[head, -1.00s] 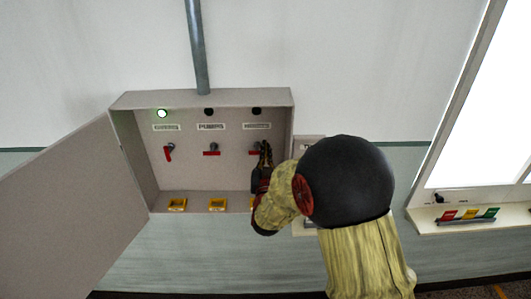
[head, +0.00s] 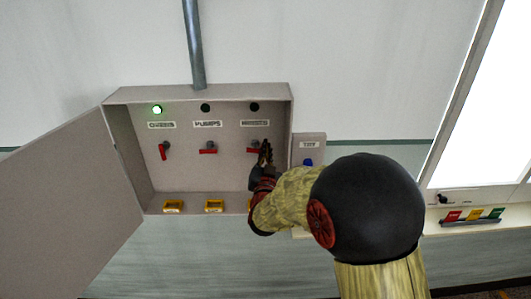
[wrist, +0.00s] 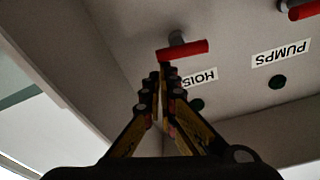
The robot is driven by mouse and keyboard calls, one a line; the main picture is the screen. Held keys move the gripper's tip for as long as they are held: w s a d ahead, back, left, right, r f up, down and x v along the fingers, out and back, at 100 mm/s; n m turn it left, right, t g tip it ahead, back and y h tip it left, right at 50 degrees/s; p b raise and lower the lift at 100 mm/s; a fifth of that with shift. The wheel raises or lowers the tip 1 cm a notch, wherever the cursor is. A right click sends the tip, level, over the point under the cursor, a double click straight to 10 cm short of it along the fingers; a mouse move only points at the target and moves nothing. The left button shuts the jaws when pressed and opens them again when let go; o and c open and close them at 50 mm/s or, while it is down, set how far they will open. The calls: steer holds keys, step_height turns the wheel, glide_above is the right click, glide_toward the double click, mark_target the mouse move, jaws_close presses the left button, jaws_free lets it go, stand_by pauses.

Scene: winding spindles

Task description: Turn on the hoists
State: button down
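The hoists switch (head: 253,149) is the rightmost of three in the open grey panel, under the label HOISTS. Its red handle lies level, and the round lamp (head: 254,107) above it is dark. In the wrist view the red handle (wrist: 190,49) is just beyond the fingertips. My gripper (head: 266,146) is at the right end of this handle; its fingers (wrist: 162,70) come together at the tips with nothing visible between them. I cannot tell whether they touch the handle.
The pumps switch (head: 208,148) is level with a dark lamp. The left switch (head: 164,151) points down under a lit green lamp (head: 157,110). Yellow pieces (head: 214,206) line the panel floor. The door (head: 70,215) stands open left. A small box with a blue button (head: 308,162) is at right.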

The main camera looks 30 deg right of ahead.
steer(key=shift+d+f+m+b, duration=0.1)
steer(key=shift+f+m+b, duration=0.25)
steer(key=shift+m+b, duration=0.7)
step_height(320, 180, down, 3)
steer(key=m+g+b, duration=0.1)
steer(key=m+b, duration=0.4)
steer(key=b, duration=0.3)
steer(key=m+g+h+b, duration=0.1)
steer(key=m+b, duration=0.4)
steer(key=b, duration=0.2)
steer(key=shift+f+b, duration=0.2)
steer(key=shift+b, duration=0.2)
steer(key=shift+w+a+f+m+b, duration=0.15)
steer(key=shift+f+m+b, duration=0.1)
steer(key=shift+m+b, duration=0.75)
steer(key=shift+s+a+f+m+b, duration=0.15)
steer(key=shift+f+m+b, duration=0.1)
steer(key=shift+m+b, duration=0.65)
steer(key=shift+w, duration=0.1)
